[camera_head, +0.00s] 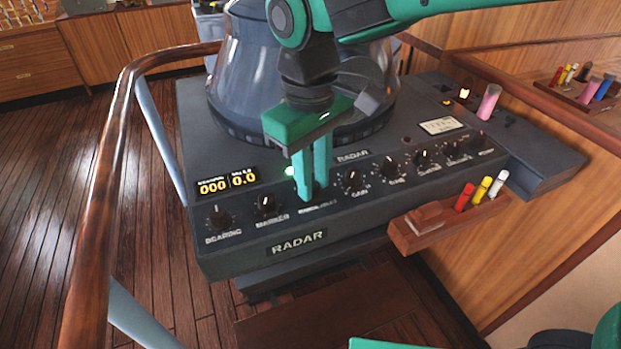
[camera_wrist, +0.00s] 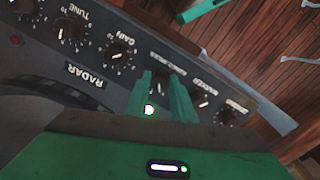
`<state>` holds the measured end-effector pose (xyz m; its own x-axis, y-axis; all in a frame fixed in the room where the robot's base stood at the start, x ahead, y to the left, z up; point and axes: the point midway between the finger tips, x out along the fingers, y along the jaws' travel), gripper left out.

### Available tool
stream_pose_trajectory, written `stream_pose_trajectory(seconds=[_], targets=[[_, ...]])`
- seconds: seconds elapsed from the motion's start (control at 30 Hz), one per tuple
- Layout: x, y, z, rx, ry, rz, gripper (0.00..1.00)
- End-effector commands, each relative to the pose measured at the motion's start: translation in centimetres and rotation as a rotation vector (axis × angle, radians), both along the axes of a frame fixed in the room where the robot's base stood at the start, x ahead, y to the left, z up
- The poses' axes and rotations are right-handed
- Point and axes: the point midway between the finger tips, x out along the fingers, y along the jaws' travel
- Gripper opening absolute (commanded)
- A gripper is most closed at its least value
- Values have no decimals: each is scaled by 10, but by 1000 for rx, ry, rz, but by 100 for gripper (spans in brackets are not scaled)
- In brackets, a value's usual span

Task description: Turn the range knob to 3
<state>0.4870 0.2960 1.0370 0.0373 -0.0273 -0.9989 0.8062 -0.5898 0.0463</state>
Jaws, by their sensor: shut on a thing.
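The grey radar console (camera_head: 270,242) fills the middle of the head view, with a row of black knobs on its front panel. My gripper (camera_head: 312,190) reaches down onto the range knob, which sits between the marker knob (camera_head: 266,204) and the gain knob (camera_head: 352,179). In the wrist view my green fingers stand on either side of the range knob (camera_wrist: 159,88) and are shut on it. The fingers hide most of the knob and its scale in the head view. I cannot read which number its pointer is at.
The bearing knob (camera_head: 220,217) is at the left end, below an amber display (camera_head: 228,183) reading 000 and 0.0. A wooden holder (camera_head: 425,230) with red, yellow and white pens juts out front right. A wooden rail (camera_head: 103,190) curves along the left.

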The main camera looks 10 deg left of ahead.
Motion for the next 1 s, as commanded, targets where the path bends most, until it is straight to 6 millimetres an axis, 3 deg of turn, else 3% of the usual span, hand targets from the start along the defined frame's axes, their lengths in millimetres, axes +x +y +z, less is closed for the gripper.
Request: stream_pose_trajectory(seconds=[0.4,1.0], targets=[[0,2,1,5,-2,219,0],[-2,3,1,5,-3,265,0]])
